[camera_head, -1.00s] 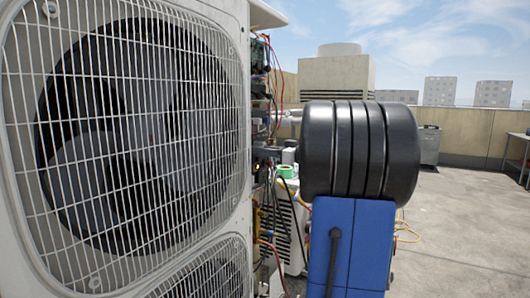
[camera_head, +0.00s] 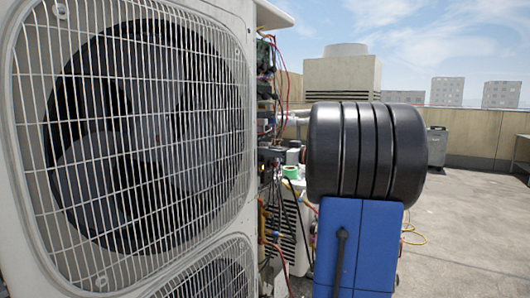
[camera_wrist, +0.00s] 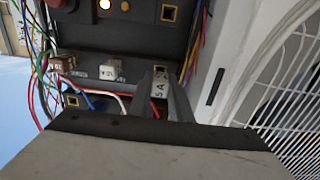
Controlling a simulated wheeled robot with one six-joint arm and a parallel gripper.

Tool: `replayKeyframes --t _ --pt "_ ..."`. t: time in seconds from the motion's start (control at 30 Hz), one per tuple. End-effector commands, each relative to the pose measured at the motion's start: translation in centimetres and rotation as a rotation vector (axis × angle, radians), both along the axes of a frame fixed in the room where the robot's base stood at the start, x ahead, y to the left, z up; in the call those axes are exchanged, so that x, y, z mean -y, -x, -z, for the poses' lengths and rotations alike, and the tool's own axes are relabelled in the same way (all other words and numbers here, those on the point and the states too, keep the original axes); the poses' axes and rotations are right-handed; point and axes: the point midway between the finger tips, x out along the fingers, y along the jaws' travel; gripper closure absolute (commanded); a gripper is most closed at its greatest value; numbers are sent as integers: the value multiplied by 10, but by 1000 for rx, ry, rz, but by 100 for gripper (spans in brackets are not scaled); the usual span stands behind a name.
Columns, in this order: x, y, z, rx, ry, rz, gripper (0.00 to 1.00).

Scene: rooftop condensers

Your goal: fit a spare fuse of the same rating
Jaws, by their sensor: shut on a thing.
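In the wrist view my gripper (camera_wrist: 163,76) is shut on a small white fuse (camera_wrist: 160,88) with dark lettering that looks like "5 A". The fuse is between the fingertips, in front of a dark electrical panel (camera_wrist: 130,43); I cannot tell whether it touches the panel. To its left is a white block (camera_wrist: 111,70) with a dark mark, and further left a brown block (camera_wrist: 63,63) with pale lettering. Square yellow-edged openings show at upper right (camera_wrist: 168,13) and lower left (camera_wrist: 72,101). In the head view my arm hides the gripper.
A condenser unit (camera_head: 235,120) with grilled fans fills the left of the head view. Loose coloured wires (camera_wrist: 45,70) hang left of the panel, and more (camera_wrist: 195,45) run on its right. A small lamp (camera_wrist: 104,4) glows.

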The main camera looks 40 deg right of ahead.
Motion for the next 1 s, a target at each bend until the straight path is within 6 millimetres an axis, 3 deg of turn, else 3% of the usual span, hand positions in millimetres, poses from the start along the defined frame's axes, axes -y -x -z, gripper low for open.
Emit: replayKeyframes --t 1.0 --pt "-4 -12 0 0 0 -1 100"
